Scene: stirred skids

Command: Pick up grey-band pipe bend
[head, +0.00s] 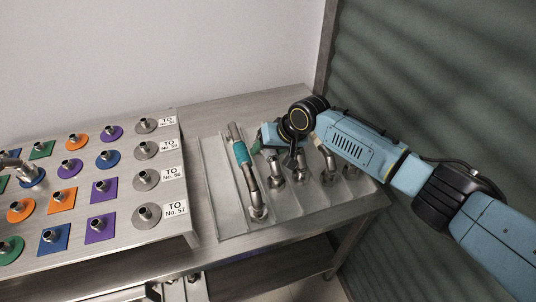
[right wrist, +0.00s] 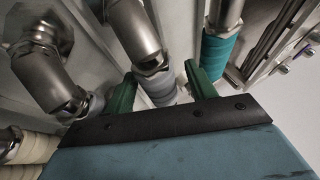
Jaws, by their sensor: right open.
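The grey-band pipe bend (right wrist: 160,90) is a metal pipe with a grey sleeve. In the right wrist view its band sits between the two green fingers of my right gripper (right wrist: 160,72), with a gap visible on the right side. The gripper is open. In the head view the right gripper (head: 268,137) is low over the far part of the tray of pipe bends, and it and the wrist hide the grey band there. My left gripper is not in view.
A teal-band pipe bend (head: 241,153) lies just left of the gripper in the ridged tray (head: 222,185). Other metal bends (head: 328,178) stand close on the right. A board (head: 120,195) with coloured fittings is further left. A grey-green shutter (head: 440,60) rises at right.

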